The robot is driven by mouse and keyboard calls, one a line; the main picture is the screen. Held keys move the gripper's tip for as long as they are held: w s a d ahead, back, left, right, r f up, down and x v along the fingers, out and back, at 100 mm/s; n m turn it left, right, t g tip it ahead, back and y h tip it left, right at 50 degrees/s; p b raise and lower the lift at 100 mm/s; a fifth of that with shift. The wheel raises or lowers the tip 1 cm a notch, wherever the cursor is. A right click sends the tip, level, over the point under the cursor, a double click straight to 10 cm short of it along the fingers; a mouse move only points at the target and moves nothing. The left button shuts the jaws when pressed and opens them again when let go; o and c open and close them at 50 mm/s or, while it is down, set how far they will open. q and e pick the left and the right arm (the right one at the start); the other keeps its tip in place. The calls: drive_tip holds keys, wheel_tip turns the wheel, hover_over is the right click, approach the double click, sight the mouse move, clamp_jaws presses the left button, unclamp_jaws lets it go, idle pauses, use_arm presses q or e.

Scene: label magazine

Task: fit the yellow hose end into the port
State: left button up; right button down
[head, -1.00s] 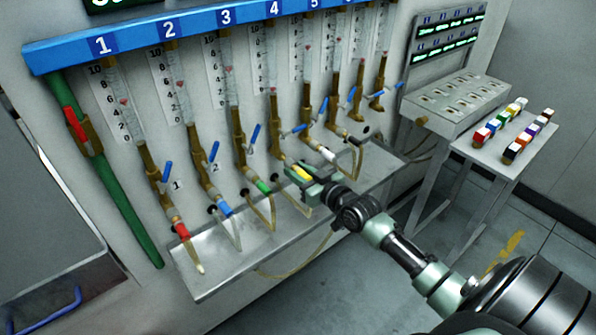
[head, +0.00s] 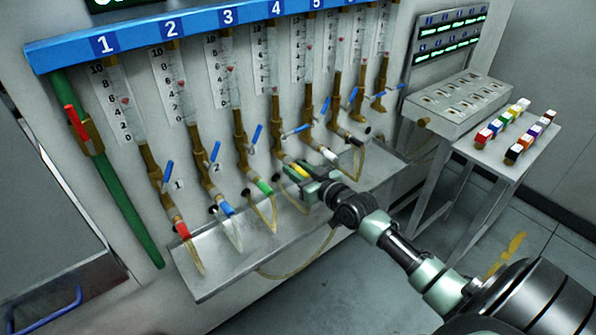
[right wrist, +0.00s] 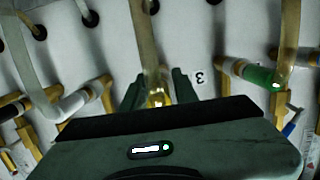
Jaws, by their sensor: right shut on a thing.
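The yellow hose end (head: 297,172) is between the fingers of my right gripper (head: 304,172), which is shut on it. In the right wrist view the yellow end (right wrist: 158,98) shows between the two fingertips, with its pale hose (right wrist: 151,35) running upward. In the head view the yellow end is close to the lower end of the brass fitting (head: 279,154) under column 4. The gripper partly hides this spot, so I cannot tell whether the end is inside the port or only near it. My left gripper is not in view.
Red (head: 182,231), blue (head: 227,208) and green (head: 264,188) hose ends sit at the fittings to the left, and a white one (head: 328,155) to the right. A metal tray (head: 210,283) lies below. A side table (head: 490,158) holds coloured blocks.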

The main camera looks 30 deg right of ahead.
sight(307, 176)
drive_tip(key=shift+w, duration=0.55)
drive_tip(key=c, duration=1)
unclamp_jaws()
drive_tip(key=s, duration=0.5)
drive_tip(key=s+r+b, duration=0.1)
drive_tip(key=s, duration=0.1)
drive_tip(key=shift+s+d+r, duration=0.1)
drive_tip(key=shift+s+d, duration=0.15)
drive_tip(key=shift+s, duration=0.1)
